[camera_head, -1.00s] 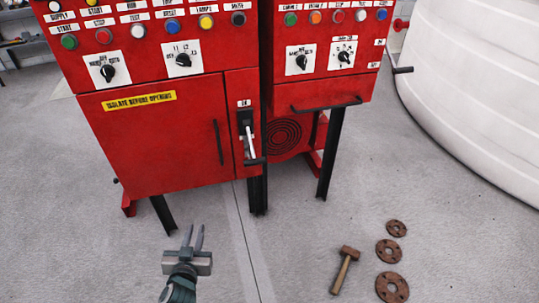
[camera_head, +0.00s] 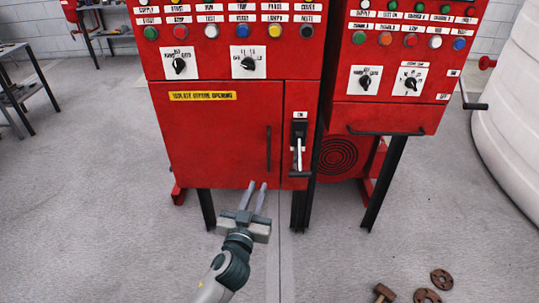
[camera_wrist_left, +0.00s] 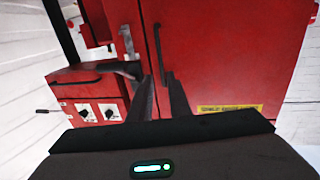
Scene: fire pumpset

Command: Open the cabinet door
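The red cabinet door (camera_head: 215,140) is closed, with a yellow warning label near its top. Its black vertical handle (camera_head: 268,150) is near the right edge; the handle also shows in the left wrist view (camera_wrist_left: 157,45). My left gripper (camera_head: 256,190) is open and empty, its two fingers pointing up toward the door's lower right, below the handle in the head view. In the left wrist view, the fingers (camera_wrist_left: 162,98) are apart and the handle lies beyond them, not between them. My right gripper is not in view.
A switch lever (camera_head: 298,150) sits on the panel right of the door. A second red cabinet (camera_head: 385,118) with a horizontal bar stands to the right. The floor left of the cabinet is clear.

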